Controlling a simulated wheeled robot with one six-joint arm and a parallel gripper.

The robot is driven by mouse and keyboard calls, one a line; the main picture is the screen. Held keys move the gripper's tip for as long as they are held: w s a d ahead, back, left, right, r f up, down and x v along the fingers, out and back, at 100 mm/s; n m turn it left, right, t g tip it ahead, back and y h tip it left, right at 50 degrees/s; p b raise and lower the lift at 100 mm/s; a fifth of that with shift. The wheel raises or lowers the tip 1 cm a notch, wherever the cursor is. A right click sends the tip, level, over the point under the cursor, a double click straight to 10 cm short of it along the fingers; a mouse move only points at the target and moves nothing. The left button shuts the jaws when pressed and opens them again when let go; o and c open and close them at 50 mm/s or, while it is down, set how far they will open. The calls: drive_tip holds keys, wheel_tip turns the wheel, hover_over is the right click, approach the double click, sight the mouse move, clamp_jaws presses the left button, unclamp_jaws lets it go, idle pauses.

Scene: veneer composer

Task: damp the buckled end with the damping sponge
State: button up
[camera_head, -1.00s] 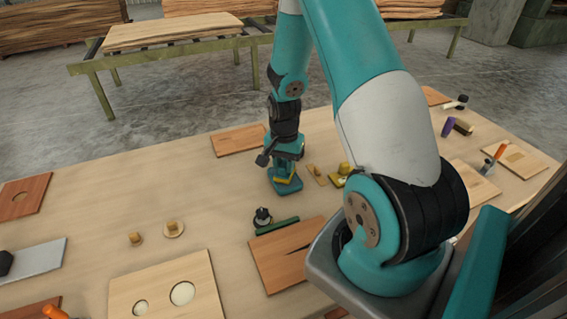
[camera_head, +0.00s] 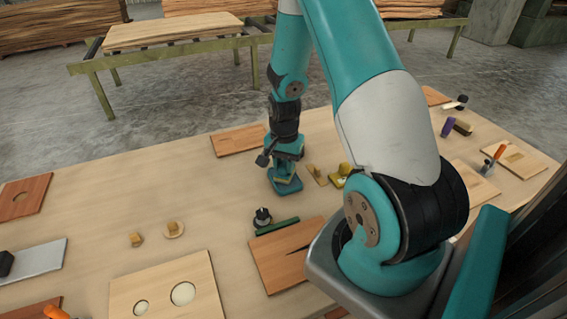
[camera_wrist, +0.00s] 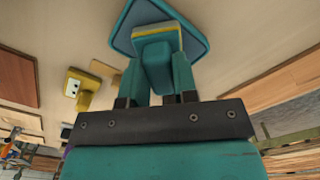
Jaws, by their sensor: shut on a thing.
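My gripper (camera_head: 287,163) is over the blue tray (camera_head: 287,186) on the far middle part of the table. In the wrist view, its two teal fingers close on a teal block with a yellow layer, which looks like the damping sponge (camera_wrist: 156,62). The blue tray (camera_wrist: 122,38) shows behind the sponge. Whether the sponge touches the tray is hard to tell. A flat reddish veneer board (camera_head: 238,140) lies just behind my gripper. I cannot make out which veneer end is buckled.
A yellow tool (camera_head: 341,178) and a small tan piece (camera_head: 317,175) stand right of the tray. A dark-capped object (camera_head: 262,216), a green bar (camera_head: 277,226) and a board with a dark slit (camera_head: 290,252) lie nearer. The table's left middle is mostly clear.

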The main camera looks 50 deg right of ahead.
sight(284, 164)
drive_tip(key=shift+r+p, duration=2.7)
drive_tip(key=shift+r, duration=0.8)
drive_tip(key=shift+f, duration=0.1)
drive_tip(key=a+f+n, duration=0.1)
drive_tip(key=a+n, duration=0.3)
drive_tip(key=a, duration=0.1)
drive_tip(key=w+a+f+n, duration=0.1)
drive_tip(key=a+f+n, duration=0.1)
drive_tip(key=a+n, duration=0.3)
drive_tip(key=w+a+f+n, duration=0.1)
drive_tip(key=a+f+n, duration=0.1)
drive_tip(key=a+n, duration=0.2)
drive_tip(key=shift+w+a+n, duration=0.2)
drive_tip(key=shift+a+n, duration=0.1)
drive_tip(key=shift+a, duration=1.1)
drive_tip(key=shift+o, duration=1.4)
drive_tip(key=shift+c, duration=1.4)
